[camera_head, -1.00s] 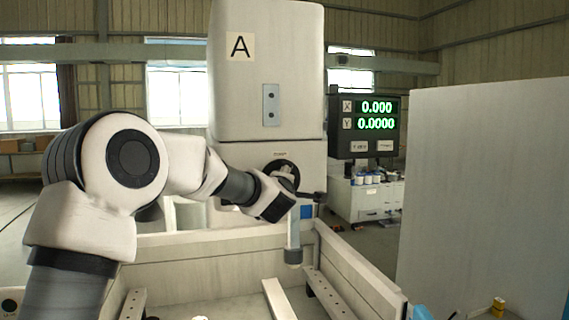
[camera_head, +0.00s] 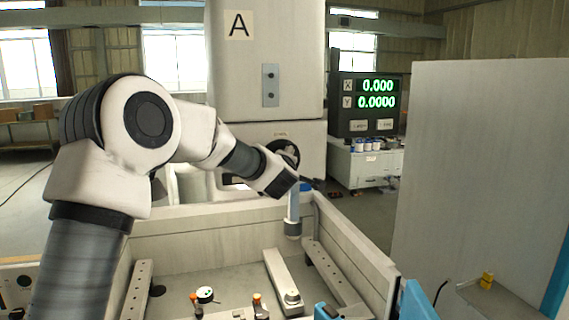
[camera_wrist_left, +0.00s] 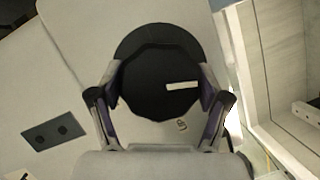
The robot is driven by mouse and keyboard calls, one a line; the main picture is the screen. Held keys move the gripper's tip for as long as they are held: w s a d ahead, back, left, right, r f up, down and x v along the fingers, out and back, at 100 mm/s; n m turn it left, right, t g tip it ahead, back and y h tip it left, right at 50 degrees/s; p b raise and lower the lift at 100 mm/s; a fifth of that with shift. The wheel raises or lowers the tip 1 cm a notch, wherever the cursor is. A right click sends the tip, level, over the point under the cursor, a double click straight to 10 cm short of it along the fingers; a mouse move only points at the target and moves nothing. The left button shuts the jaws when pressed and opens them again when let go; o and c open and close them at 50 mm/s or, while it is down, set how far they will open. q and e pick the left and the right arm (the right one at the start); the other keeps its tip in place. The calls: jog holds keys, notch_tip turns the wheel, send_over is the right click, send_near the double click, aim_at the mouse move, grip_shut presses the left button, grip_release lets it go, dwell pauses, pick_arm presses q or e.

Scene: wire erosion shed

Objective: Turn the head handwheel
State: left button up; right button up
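The head handwheel (camera_head: 288,150) is a round black wheel on the front of the pale machine head marked A (camera_head: 262,60). My left arm partly hides it. In the left wrist view its black many-sided front (camera_wrist_left: 155,90) has a white mark, with a larger dark disc behind. My left gripper (camera_wrist_left: 158,92) has one finger on each side of it, and both purple pads appear to touch its edges. In the head view the gripper (camera_head: 300,181) is at the wheel's lower side. My right gripper is not seen.
Below is an open tank (camera_head: 345,235) holding rails and small orange-topped items (camera_head: 257,304). A nozzle (camera_head: 293,225) hangs over it. A tall pale panel (camera_head: 480,170) stands at right.

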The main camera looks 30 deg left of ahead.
pick_arm(q)
jog(key=shift+o, duration=0.8)
jog(key=shift+s, duration=0.1)
